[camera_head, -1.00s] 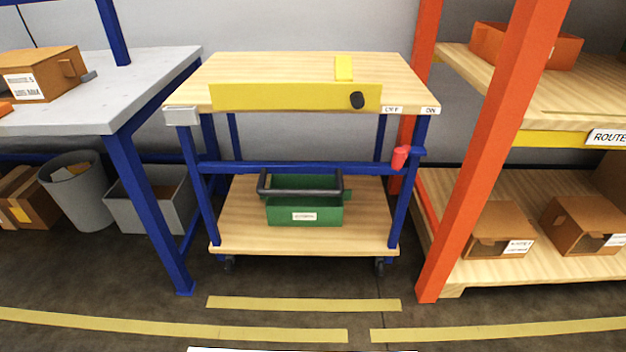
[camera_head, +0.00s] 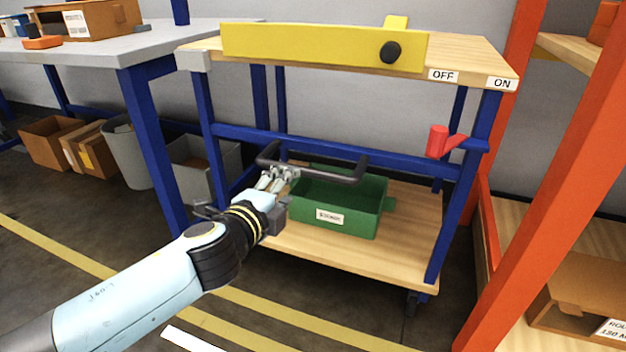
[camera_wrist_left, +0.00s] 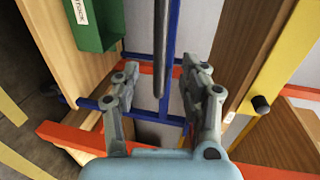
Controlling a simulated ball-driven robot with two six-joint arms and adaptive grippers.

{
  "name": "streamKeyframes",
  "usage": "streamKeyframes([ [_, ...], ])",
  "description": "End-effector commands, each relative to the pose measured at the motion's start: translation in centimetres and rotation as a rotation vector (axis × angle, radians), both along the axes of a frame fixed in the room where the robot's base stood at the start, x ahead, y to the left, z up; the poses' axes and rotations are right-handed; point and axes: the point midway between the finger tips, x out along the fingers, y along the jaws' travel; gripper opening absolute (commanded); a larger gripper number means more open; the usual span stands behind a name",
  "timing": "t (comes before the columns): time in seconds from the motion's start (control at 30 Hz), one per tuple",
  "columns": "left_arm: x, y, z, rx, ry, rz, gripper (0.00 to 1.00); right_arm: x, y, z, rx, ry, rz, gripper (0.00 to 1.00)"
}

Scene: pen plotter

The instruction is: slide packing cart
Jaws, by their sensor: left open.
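The packing cart has a wooden top (camera_head: 468,58), a blue frame (camera_head: 330,142) and a wooden lower shelf (camera_head: 400,250). A dark push bar (camera_head: 315,171) sticks out from its front. My left gripper (camera_head: 280,174) is open at the left part of this bar. In the left wrist view the bar (camera_wrist_left: 162,45) runs between the spread fingers (camera_wrist_left: 158,80); I cannot tell if they touch it. A red lever (camera_head: 438,141) sits on the right post below the OFF and ON labels. My right gripper is not in view.
A green box (camera_head: 348,220) stands on the lower shelf. A yellow panel (camera_head: 300,44) with a black knob (camera_head: 390,52) fronts the top. A grey table (camera_head: 140,45) stands left, and an orange rack post (camera_head: 550,200) stands close on the right. Yellow floor lines (camera_head: 270,308) run in front.

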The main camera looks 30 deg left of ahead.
Motion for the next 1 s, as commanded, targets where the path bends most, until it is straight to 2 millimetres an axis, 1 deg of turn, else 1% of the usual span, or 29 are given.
streamKeyframes([
  [0.07,1.3,0.3,0.0,0.002,-0.004,0.000,0.44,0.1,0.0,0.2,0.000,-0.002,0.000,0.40],
  [0.3,5.9,1.4,-1.1,0.000,-0.002,0.000,0.44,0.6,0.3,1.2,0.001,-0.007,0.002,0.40],
  [0.4,7.5,1.8,-1.5,0.000,0.000,0.000,0.44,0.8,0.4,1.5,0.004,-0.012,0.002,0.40],
  [0.5,8.6,2.1,-1.8,0.000,0.000,0.001,0.44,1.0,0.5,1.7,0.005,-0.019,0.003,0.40],
  [0.67,9.3,2.3,-1.9,-0.001,0.001,0.001,0.44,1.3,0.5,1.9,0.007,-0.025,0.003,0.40],
  [0.9,9.4,2.3,-1.9,-0.001,0.000,0.000,0.44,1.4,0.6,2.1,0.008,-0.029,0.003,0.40],
  [1.0,9.4,2.3,-1.9,-0.001,0.001,0.000,0.31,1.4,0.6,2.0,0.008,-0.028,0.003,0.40],
])
